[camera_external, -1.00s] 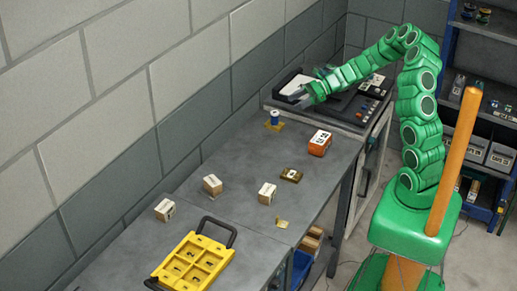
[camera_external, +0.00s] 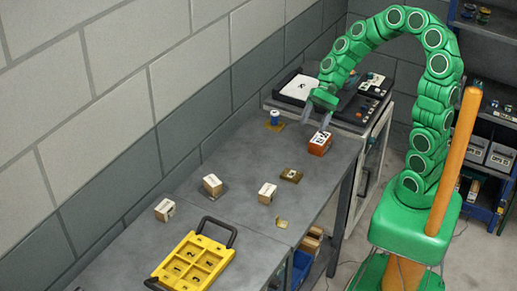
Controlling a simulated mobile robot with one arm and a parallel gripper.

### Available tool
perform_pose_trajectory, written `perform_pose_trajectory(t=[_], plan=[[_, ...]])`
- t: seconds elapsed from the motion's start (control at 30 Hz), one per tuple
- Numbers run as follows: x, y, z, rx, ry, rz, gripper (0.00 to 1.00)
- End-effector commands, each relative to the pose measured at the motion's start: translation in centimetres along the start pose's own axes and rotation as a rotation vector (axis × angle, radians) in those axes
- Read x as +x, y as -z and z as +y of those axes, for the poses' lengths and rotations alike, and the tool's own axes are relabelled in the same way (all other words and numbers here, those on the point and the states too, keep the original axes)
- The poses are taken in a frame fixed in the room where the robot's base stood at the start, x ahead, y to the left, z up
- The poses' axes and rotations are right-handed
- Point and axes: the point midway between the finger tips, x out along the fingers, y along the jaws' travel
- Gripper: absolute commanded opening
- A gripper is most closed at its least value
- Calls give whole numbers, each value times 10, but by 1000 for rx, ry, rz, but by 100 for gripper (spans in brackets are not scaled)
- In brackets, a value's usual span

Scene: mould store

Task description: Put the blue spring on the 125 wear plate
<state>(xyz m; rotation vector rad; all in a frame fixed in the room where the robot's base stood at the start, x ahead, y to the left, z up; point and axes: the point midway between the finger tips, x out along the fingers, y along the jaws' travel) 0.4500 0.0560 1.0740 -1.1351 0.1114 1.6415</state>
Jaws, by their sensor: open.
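The blue spring (camera_external: 274,117) stands upright, with a pale top, on a small brass-coloured plate (camera_external: 274,127) near the wall side of the grey bench. Another brass plate with dark markings (camera_external: 291,175) lies mid-bench, and a small yellowish plate (camera_external: 281,223) lies nearer the front edge. I cannot read which plate is marked 125. My gripper (camera_external: 316,119) points down, open and empty, above the far part of the bench. It is to the right of the spring and just above and behind the orange box.
The orange box with a white label (camera_external: 319,144) stands below my gripper. Three tan boxes stand on the bench, one of them (camera_external: 267,193) near the middle. A yellow compartment tray (camera_external: 193,262) is at the near end. A dark machine (camera_external: 350,101) stands beyond the bench.

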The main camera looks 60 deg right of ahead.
Motion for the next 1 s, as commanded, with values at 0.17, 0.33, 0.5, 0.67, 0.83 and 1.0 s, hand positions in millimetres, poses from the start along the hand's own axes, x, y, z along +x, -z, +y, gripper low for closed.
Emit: perform_pose_trajectory(t=[0.17, 0.33, 0.5, 0.67, 0.83, 1.0], plan=[[2, -39, 29, -189, -147, 38, 66], [-1, -68, 63, -352, -290, 67, 66], [-10, -89, 98, -500, -429, 98, 66], [-24, -103, 131, -625, -559, 130, 66], [-43, -113, 166, -731, -691, 157, 66], [-60, -117, 188, -793, -777, 185, 66]])
